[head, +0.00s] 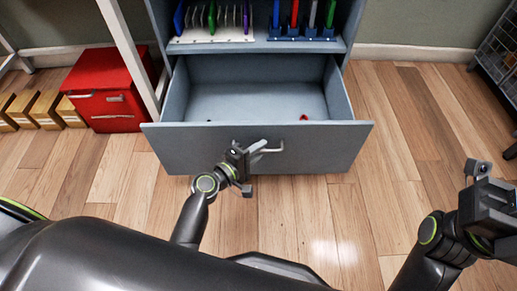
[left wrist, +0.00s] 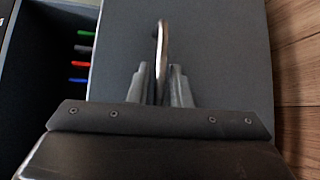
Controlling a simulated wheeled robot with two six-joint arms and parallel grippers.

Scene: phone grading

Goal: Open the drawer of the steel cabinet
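The steel cabinet (head: 352,22) is grey-blue and stands ahead of me. Its drawer (head: 190,147) is pulled well out, with its inside showing from above. My left gripper (head: 245,158) is at the drawer's front, at the bar handle (head: 270,148). In the left wrist view, the handle (left wrist: 162,50) stands between the two fingers of my left gripper (left wrist: 160,85), which are close on both sides of it. My right gripper (head: 490,195) is at the right edge of the head view, away from the cabinet; its fingers do not show clearly.
A small red thing (head: 304,117) lies in the otherwise mostly bare drawer. Above it, a shelf holds a white rack (head: 210,41) and a blue stand with coloured tools (head: 305,35). A red box (head: 106,90) and several cardboard boxes stand left.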

